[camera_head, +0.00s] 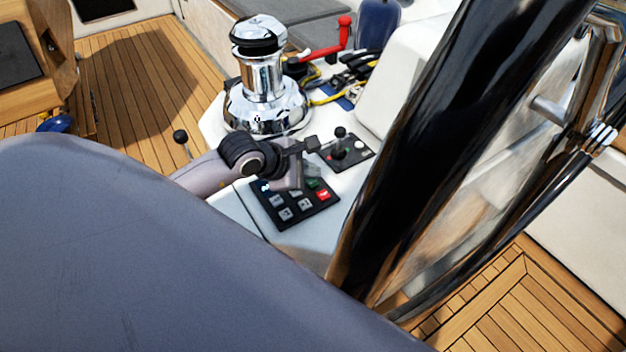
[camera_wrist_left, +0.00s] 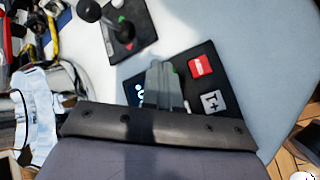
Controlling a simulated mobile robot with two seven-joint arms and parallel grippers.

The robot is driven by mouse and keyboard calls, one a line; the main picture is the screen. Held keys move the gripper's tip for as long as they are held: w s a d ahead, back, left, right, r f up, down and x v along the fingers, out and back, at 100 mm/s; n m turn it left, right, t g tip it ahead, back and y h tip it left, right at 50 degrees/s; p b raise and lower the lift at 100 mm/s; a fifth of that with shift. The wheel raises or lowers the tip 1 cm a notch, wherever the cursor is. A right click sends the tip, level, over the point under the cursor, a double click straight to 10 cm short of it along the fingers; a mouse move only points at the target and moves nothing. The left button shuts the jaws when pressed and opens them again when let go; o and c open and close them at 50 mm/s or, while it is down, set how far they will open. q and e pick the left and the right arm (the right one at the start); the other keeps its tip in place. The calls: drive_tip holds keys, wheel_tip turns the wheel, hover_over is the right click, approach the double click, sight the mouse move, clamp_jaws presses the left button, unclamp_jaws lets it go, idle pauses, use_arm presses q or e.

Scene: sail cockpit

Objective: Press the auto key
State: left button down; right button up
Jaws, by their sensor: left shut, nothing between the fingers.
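The black keypad (camera_head: 293,222) lies on the white console and carries several grey keys, a red key (camera_head: 323,195) and a green key (camera_head: 313,184). I cannot read which key is the auto key. My left gripper (camera_head: 290,184) is shut and empty, its fingers pointing down over the far part of the keypad. In the left wrist view the shut fingers (camera_wrist_left: 163,88) cover part of the keypad, with only a sliver of green beside them. The red key (camera_wrist_left: 200,65) and a grey key (camera_wrist_left: 211,101) show clear to the right. Contact cannot be told. My right gripper is not in view.
A joystick panel (camera_head: 357,158) sits just beyond the keypad. A chrome winch (camera_head: 262,85) stands behind my left wrist, with a red-handled crank (camera_head: 343,32) farther back. A large black wheel rim (camera_head: 440,110) rises close on the right.

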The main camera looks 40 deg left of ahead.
sight(310, 185)
use_arm(q)
drive_tip(key=shift+r+p, duration=1.75)
drive_tip(key=shift+r, duration=0.75)
